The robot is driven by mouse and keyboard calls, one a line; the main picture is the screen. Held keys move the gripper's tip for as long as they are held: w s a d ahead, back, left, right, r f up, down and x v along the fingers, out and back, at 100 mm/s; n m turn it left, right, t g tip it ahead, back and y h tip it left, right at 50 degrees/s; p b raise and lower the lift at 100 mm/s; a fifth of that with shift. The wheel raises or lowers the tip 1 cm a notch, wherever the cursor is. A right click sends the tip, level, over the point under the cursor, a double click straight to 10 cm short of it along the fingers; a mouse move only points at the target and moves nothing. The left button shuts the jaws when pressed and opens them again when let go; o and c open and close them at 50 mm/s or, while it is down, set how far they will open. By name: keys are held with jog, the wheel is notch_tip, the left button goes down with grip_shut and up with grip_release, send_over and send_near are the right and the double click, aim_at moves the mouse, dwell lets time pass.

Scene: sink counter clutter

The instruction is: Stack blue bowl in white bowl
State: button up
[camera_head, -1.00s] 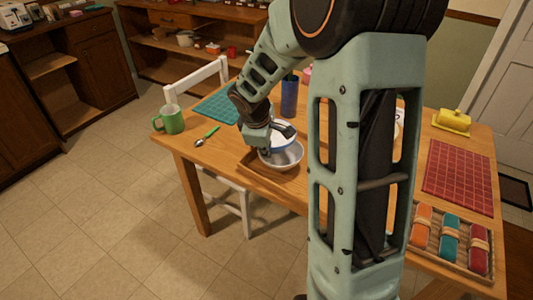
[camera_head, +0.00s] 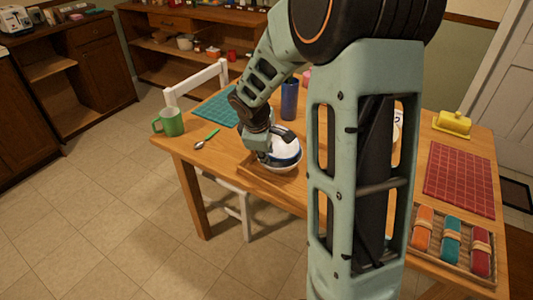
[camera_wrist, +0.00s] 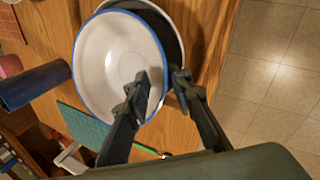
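The blue bowl, white inside with a blue rim, sits in or just over the white bowl (camera_head: 283,170). In the wrist view the blue bowl (camera_wrist: 105,55) covers most of the white bowl (camera_wrist: 180,14), off-centre to the left, and looks tilted. Whether it rests fully on the white bowl's bottom is hidden. My gripper (camera_wrist: 162,88) straddles the blue bowl's near rim, one finger inside and the other outside. The fingertips stand apart with a small gap around the rim, so it looks partly open. In the head view my gripper (camera_head: 268,152) is at the bowls' left side.
The bowls stand on a wooden tray or board (camera_head: 257,172) at the table's front edge. A green mug (camera_head: 170,122), spoon (camera_head: 200,145), teal mat (camera_head: 216,109) and blue cup (camera_head: 289,100) are nearby. A red mat (camera_head: 459,181) and a yellow butter dish (camera_head: 453,122) are right.

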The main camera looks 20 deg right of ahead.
jog(key=shift+r+p, duration=0.55)
jog(key=shift+r, duration=0.1)
jog(key=p+v, duration=0.2)
jog(key=v, duration=0.9)
jog(key=shift+r, duration=0.4)
